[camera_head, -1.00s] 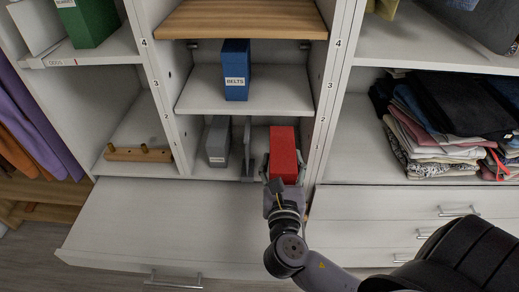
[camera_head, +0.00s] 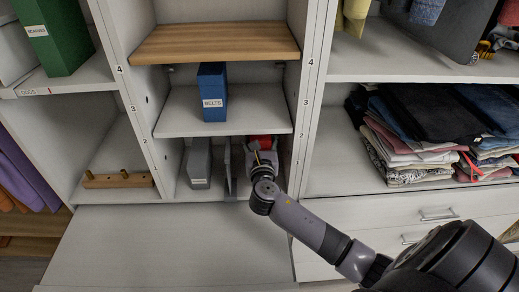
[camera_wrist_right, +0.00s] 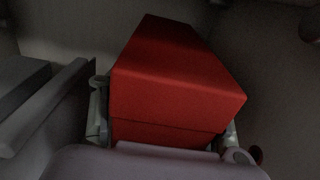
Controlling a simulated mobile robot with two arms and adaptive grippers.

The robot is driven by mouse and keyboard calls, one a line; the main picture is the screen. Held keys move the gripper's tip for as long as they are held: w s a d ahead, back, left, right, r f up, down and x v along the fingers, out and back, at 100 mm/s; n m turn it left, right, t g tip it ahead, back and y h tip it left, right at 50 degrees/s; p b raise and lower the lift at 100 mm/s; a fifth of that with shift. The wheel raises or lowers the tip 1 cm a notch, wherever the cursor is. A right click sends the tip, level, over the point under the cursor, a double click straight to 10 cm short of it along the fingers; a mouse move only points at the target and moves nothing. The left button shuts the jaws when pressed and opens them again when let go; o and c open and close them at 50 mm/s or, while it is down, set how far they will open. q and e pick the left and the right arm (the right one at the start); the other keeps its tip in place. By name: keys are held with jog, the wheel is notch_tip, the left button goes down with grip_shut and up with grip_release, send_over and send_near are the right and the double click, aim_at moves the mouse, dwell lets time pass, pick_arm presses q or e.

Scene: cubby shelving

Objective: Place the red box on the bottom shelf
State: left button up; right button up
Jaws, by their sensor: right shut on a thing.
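The red box (camera_head: 261,141) is inside the bottom compartment of the middle cubby column, at its right side. It is mostly hidden behind my right gripper (camera_head: 263,160) in the head view. In the right wrist view the red box (camera_wrist_right: 175,85) fills the middle, with a finger of my right gripper (camera_wrist_right: 165,130) on either side of it. My right gripper is shut on it. I cannot tell whether the box rests on the bottom shelf (camera_head: 208,194). My left gripper is not in view.
A grey box (camera_head: 199,163) and a thin upright divider (camera_head: 228,165) stand left of the red box. A blue box labelled BELTS (camera_head: 212,92) sits on the shelf above. The right side wall (camera_head: 303,130) is close to my arm. Folded clothes (camera_head: 430,135) lie at right.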

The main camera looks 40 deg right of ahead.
notch_tip(320, 180, down, 4)
jog(key=shift+r+b, duration=0.1)
jog(key=shift+b, duration=0.35)
jog(key=shift+w+d+f, duration=0.1)
jog(key=shift+w+f, duration=0.1)
jog(key=shift+f, duration=0.1)
jog(key=o, duration=1.4)
jog(key=shift+o, duration=0.2)
